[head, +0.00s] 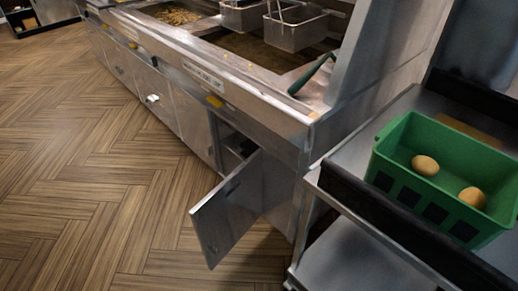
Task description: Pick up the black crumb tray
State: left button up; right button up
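No black tray shows clearly. A long black piece (395,222) lies along the near edge of the steel cart at the right, beside the green crate. I cannot tell whether it is the crumb tray or part of the cart. A cabinet door (228,212) under the fryer stands open. A small dark shape (246,147) shows in the shadowed opening behind it, too dim to make out. Neither of my grippers is in view.
A green crate (395,140) with two round tan items stands on the steel cart. The fryer counter (290,112) holds wire baskets (295,30) and a green-handled tool (312,75). The open door juts into the aisle. The wood-look floor (80,170) at the left is clear.

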aim_at(248, 147)
jog(key=j+z, duration=0.35)
jog(key=j, duration=0.5)
jog(key=j+z, duration=0.3)
jog(key=j, duration=0.6)
jog(key=i+j+z, duration=0.1)
jog(key=j+z, duration=0.35)
jog(key=j, duration=0.25)
jog(key=j+z, duration=0.45)
jog(key=j, duration=0.25)
jog(key=i+j+z, duration=0.35)
jog(key=j, duration=0.25)
jog(key=i+j+z, duration=0.15)
jog(key=j, duration=0.2)
